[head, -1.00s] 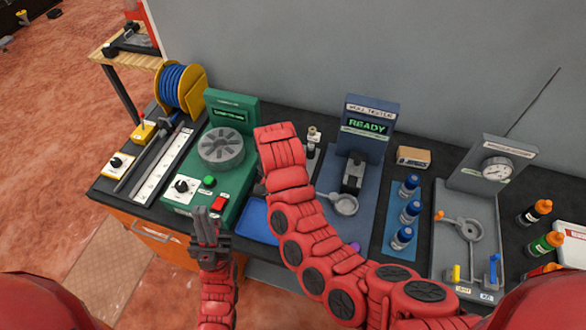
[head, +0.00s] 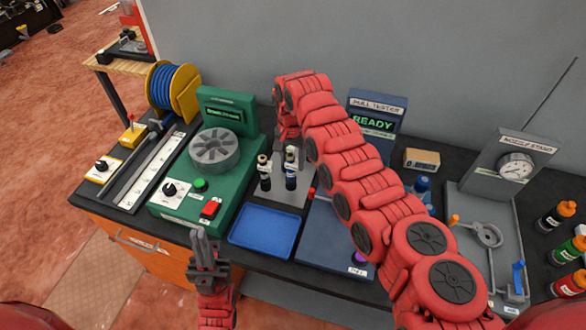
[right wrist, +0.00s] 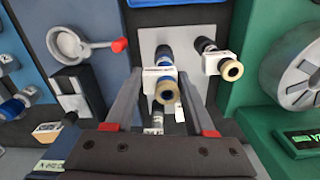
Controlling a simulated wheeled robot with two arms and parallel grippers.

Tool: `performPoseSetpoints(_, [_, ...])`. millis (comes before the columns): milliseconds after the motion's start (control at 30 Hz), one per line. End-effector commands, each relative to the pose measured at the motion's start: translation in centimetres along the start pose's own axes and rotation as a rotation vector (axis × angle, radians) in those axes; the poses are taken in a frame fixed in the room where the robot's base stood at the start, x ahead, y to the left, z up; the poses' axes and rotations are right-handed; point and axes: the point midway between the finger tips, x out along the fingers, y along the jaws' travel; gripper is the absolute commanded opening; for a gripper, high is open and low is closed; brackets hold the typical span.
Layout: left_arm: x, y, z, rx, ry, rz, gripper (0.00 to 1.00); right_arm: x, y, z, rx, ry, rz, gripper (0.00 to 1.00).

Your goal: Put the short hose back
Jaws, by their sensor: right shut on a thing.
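Two short upright hose pieces stand over a grey plate (head: 282,195) in the head view. One is black with a pale fitting (head: 264,172). The other has blue bands and a pale fitting (head: 291,168). In the right wrist view the blue-banded hose (right wrist: 163,82) lies between the fingers of my right gripper (right wrist: 160,80), which is shut on it. The black hose (right wrist: 214,60) is beside it, apart. A third small fitting (right wrist: 155,120) shows lower down, partly hidden. My left gripper (head: 203,243) is empty, its fingers slightly apart, in front of the bench.
An empty blue tray (head: 265,232) lies in front of the plate. The green machine (head: 190,195) is on the left. The pull tester (head: 373,123) is partly covered by my right arm. A nozzle stand (head: 505,165) and several bottles (head: 556,216) are on the right.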

Motion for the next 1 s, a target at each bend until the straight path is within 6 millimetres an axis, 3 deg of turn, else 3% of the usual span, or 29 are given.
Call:
performPoseSetpoints(200, [-1.4,0.1,0.2,0.0,0.0,0.0,0.0,0.2,-0.2,-0.9,0.007,-0.001,-0.009,0.0])
performPoseSetpoints(300, [-1.9,0.1,0.3,0.0,0.0,0.0,0.0,2.5,-0.1,-0.7,0.005,-0.005,-0.006,0.0])
performPoseSetpoints(400, [-2.2,0.1,0.4,0.0,0.0,0.0,0.0,3.5,-0.2,-0.7,0.004,-0.003,-0.008,0.0])
performPoseSetpoints(767, [-2.4,0.1,0.4,0.0,0.0,0.0,0.0,3.8,-0.2,-0.7,0.004,-0.001,-0.009,0.0])
performPoseSetpoints(800, [-2.3,0.1,0.4,0.0,0.0,0.0,0.0,3.7,-0.2,-0.7,0.004,-0.001,-0.008,0.6])
performPoseSetpoints(933, [-2.3,0.1,0.4,0.0,0.0,0.0,0.0,3.7,-0.2,-0.7,0.004,-0.002,-0.008,0.83])
performPoseSetpoints(1000, [-2.3,0.1,0.4,0.0,0.0,0.0,0.0,3.7,-0.2,-0.7,0.004,-0.002,-0.008,0.85])
